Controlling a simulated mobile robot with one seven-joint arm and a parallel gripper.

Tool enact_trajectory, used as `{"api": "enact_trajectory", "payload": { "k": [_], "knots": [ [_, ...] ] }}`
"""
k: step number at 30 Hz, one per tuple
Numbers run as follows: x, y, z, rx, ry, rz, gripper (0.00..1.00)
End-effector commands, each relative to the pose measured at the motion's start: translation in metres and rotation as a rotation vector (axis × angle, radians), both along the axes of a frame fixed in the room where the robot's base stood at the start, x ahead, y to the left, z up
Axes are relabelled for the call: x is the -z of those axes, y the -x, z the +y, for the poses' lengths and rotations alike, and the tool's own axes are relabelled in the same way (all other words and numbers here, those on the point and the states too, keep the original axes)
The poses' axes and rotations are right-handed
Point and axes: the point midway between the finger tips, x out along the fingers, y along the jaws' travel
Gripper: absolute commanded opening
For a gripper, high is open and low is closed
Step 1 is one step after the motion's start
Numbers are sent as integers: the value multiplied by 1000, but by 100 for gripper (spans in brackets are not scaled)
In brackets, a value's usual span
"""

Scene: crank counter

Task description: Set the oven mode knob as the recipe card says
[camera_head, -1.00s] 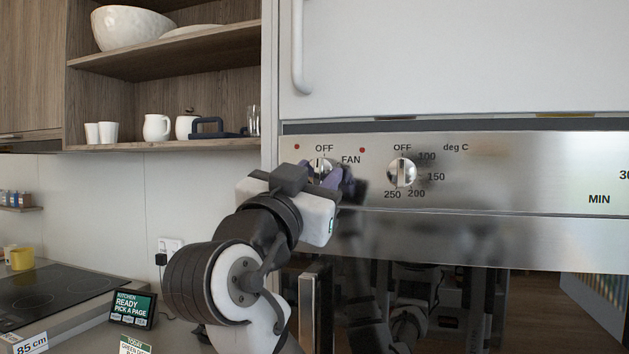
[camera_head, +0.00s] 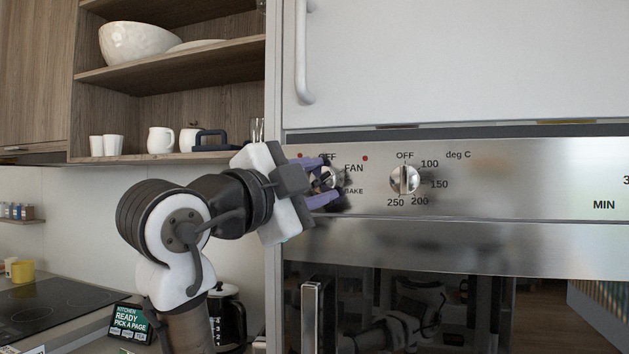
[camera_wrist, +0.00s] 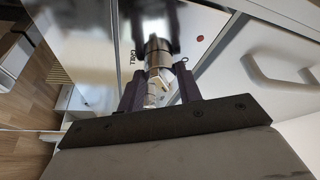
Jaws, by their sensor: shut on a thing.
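The oven mode knob (camera_head: 327,179) is the left knob on the steel oven panel. My gripper (camera_head: 325,181) reaches it from the left, with one purple finger above and one below, shut on it. In the wrist view the metal knob (camera_wrist: 158,58) stands between the two fingers, beside a GRILL label (camera_wrist: 131,57). In the head view FAN (camera_head: 354,168) and BAKE (camera_head: 353,191) show right of the knob, and OFF is partly covered. I cannot tell which label the knob points at. No readable recipe card is in view.
The temperature knob (camera_head: 405,180) is to the right on the same panel, its mark upright toward OFF. A kitchen display (camera_head: 130,320) reads READY PICK A PAGE. An open shelf (camera_head: 175,75) with cups and a bowl is at left. A white door with a handle (camera_head: 301,60) is above.

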Motion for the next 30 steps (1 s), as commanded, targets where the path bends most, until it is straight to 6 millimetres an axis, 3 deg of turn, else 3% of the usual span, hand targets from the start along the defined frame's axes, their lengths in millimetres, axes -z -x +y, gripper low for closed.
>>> {"api": "enact_trajectory", "payload": {
  "k": [30],
  "knots": [
    [-10, 0, -1, -2, -882, -288, 12]
  ]
}}
